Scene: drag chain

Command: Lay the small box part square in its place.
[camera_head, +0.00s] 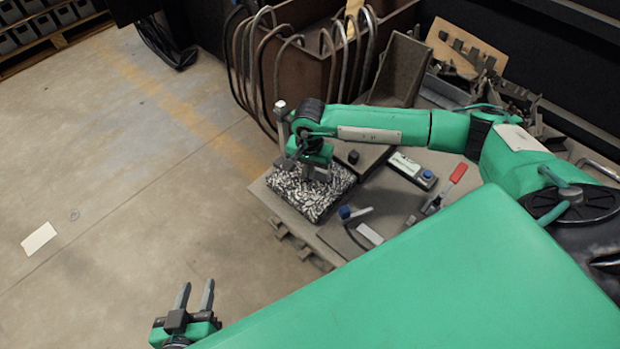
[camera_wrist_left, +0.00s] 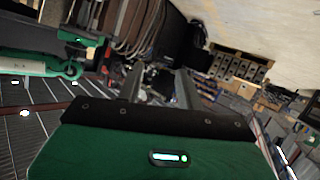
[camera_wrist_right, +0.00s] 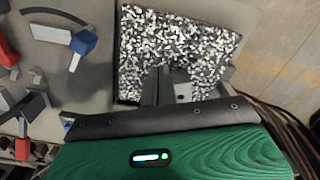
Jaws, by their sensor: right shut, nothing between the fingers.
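A speckled black-and-white pad (camera_head: 312,205) lies at the near left corner of the workbench. It also fills the upper middle of the right wrist view (camera_wrist_right: 190,40). My right gripper (camera_head: 305,175) is low over the pad, with its fingers shut together and empty in the right wrist view (camera_wrist_right: 158,75). A small grey block with a dark hole (camera_wrist_right: 183,91), perhaps the small box part, shows right beside the fingers. Whether it touches them, and how square it lies, I cannot tell. My left gripper (camera_head: 196,294) is open and empty over the floor, away from the bench.
On the bench (camera_head: 335,238) are a white-and-grey box with a blue knob (camera_head: 410,168), a red-handled clamp (camera_head: 446,188) and a blue-ended tool (camera_head: 352,212). A brown bin (camera_head: 310,75) with bent hoses stands behind. The floor at left is mostly clear.

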